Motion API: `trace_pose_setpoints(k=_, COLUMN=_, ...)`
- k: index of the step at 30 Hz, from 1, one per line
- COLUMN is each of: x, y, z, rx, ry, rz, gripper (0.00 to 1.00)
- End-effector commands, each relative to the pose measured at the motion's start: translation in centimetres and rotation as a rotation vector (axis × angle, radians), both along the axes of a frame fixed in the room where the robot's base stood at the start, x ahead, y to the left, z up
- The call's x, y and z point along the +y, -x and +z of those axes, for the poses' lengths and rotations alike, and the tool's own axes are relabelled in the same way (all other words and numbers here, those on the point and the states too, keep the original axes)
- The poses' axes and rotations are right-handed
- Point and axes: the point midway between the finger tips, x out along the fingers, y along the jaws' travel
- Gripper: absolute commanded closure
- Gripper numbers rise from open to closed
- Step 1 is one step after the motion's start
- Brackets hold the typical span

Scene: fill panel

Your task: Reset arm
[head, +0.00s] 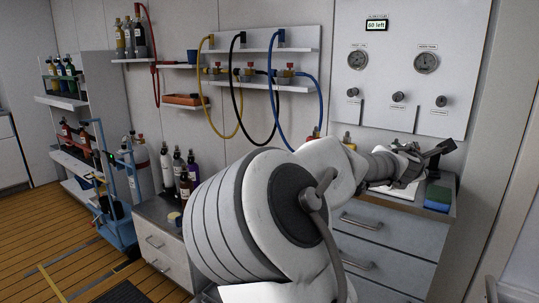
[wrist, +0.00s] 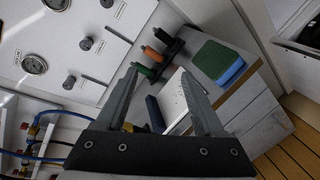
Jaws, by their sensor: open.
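My gripper (head: 441,150) is at the right in the head view, raised above the grey drawer cabinet (head: 376,262) in front of the wall panel (head: 405,62). In the wrist view my gripper (wrist: 162,80) shows two long grey fingers standing apart with nothing held between them. Past the fingers lies the counter, with a white flat object (wrist: 181,92) partly hidden by the right finger. My arm hides much of the counter in the head view.
A green and blue block (head: 438,195) sits at the counter's right end. Several coloured handles stand in a dark rack (wrist: 160,55). Yellow, black and blue hoses (head: 318,85) hang from the wall shelf. Bottles (head: 187,172) stand on the left cabinet, beside a blue cart (head: 115,225).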

Motion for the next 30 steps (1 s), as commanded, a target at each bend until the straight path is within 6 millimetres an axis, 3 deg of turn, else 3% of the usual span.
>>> trace_pose_setpoints(k=1, x=-1.4, y=1.2, z=-2.1, rx=-0.013, ry=-0.108, rz=-0.048, gripper=0.30)
trace_pose_setpoints(k=5, x=-2.8, y=4.2, z=-7.4, rx=-0.043, ry=-0.392, rz=-0.172, gripper=0.30)
trace_pose_setpoints(k=8, x=-2.4, y=6.5, z=-10.8, rx=-0.064, ry=-0.602, rz=-0.263, gripper=0.30)
trace_pose_setpoints(k=12, x=-0.2, y=9.7, z=-13.8, rx=-0.087, ry=-0.871, rz=-0.379, gripper=0.30)
trace_pose_setpoints(k=19, x=5.8, y=14.8, z=-14.8, rx=-0.104, ry=-1.242, rz=-0.525, gripper=0.30)
trace_pose_setpoints(k=30, x=16.1, y=25.1, z=-11.4, rx=-0.100, ry=-1.604, rz=-0.683, gripper=0.30)
